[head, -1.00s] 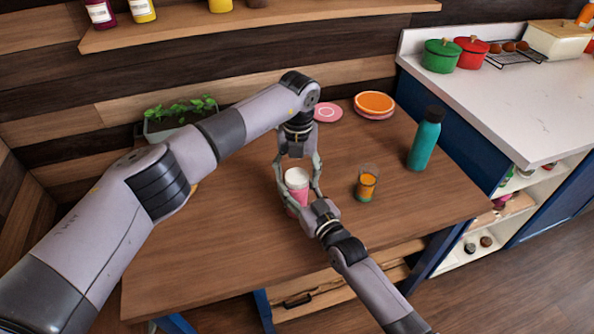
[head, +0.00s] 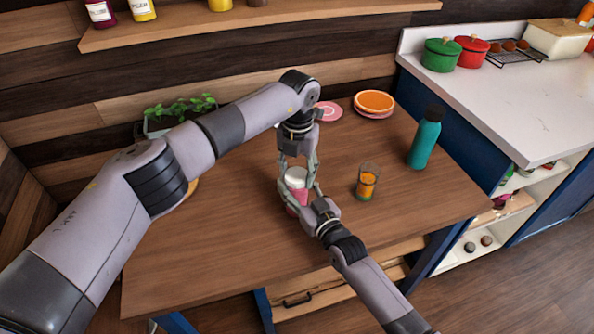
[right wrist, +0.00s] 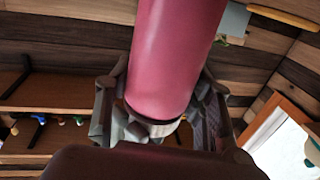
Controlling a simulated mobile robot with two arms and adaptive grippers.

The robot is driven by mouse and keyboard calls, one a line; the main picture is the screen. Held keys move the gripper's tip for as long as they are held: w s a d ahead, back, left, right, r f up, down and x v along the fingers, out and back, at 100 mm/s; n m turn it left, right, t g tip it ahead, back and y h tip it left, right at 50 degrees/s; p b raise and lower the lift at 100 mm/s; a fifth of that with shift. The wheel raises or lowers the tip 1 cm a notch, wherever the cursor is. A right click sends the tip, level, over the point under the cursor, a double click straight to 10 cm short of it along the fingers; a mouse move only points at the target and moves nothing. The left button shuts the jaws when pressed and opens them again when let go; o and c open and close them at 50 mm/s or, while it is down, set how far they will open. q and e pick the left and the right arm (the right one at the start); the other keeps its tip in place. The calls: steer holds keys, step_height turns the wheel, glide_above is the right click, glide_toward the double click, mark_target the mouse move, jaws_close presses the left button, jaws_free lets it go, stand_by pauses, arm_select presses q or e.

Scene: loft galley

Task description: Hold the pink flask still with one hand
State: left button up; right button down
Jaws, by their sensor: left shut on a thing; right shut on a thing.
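The pink flask (head: 299,195) with its white lid (head: 296,177) stands upright on the wooden table. My left gripper (head: 299,180) reaches down from above, and its fingers are closed around the white lid. My right gripper (head: 300,202) comes in from the lower right and is shut on the flask's body. In the right wrist view the pink flask (right wrist: 175,55) fills the middle, between the two dark fingers of my right gripper (right wrist: 158,115). The fingers hide part of the flask.
A glass of orange drink (head: 367,184) stands just right of the flask. A teal bottle (head: 425,138) is farther right. Orange and pink plates (head: 374,103) and a planter (head: 160,127) are at the back. The front of the table is clear.

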arm_select(q)
steer(key=shift+m, duration=0.9)
arm_select(e)
steer(key=shift+f, duration=0.1)
arm_select(q)
steer(key=o, duration=1.3)
steer(key=shift+r, duration=2.25)
steer(key=shift+c, duration=0.4)
step_height(320, 180, up, 4)
steer(key=shift+d+f, duration=0.1)
steer(key=shift+f, duration=0.15)
